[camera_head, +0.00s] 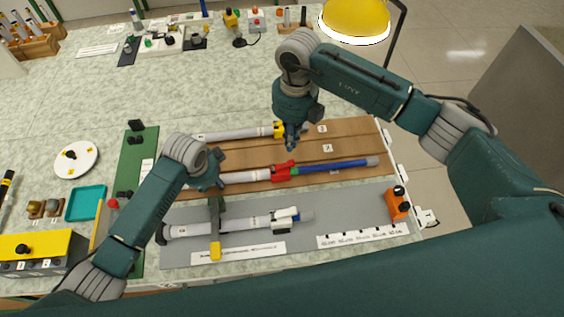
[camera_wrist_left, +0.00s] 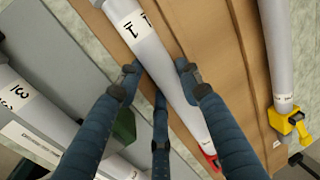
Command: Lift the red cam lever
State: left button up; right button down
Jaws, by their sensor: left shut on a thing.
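The red cam lever (camera_head: 282,172) sits on a rod that is white (camera_head: 240,177) on its left side and blue (camera_head: 335,165) on its right. This rod lies on the brown board. In the left wrist view the red lever (camera_wrist_left: 208,149) shows at the far end of the white tube (camera_wrist_left: 165,65), partly cut off by a finger. My left gripper (camera_wrist_left: 158,75) is shut on the white tube, with fingers on both sides, left of the lever. It also shows in the head view (camera_head: 210,178). My right gripper (camera_head: 291,143) hangs between the red and yellow levers; its finger opening is unclear.
A rod with a yellow lever (camera_head: 279,129) lies behind, and a rod with a white lever (camera_head: 286,214) lies in front on the grey mat (camera_head: 300,255). An orange block (camera_head: 397,204) stands at the right.

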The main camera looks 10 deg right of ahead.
jog(key=s+a+n+g+y, duration=0.2)
jog(key=s+a+n+y, duration=0.1)
jog(key=s+a+y, duration=0.15)
jog(key=n+t+y, duration=0.1)
jog(key=n+t, duration=0.2)
jog(key=n, duration=1)
send_near(294, 170)
jog(key=v, duration=0.4)
jog(key=shift+w+d, duration=0.25)
jog(key=shift+w, duration=0.05)
jog(key=x, duration=1)
jog(key=shift+s+a, duration=0.1)
jog(key=shift+s, duration=0.05)
jog(key=shift+r, duration=0.1)
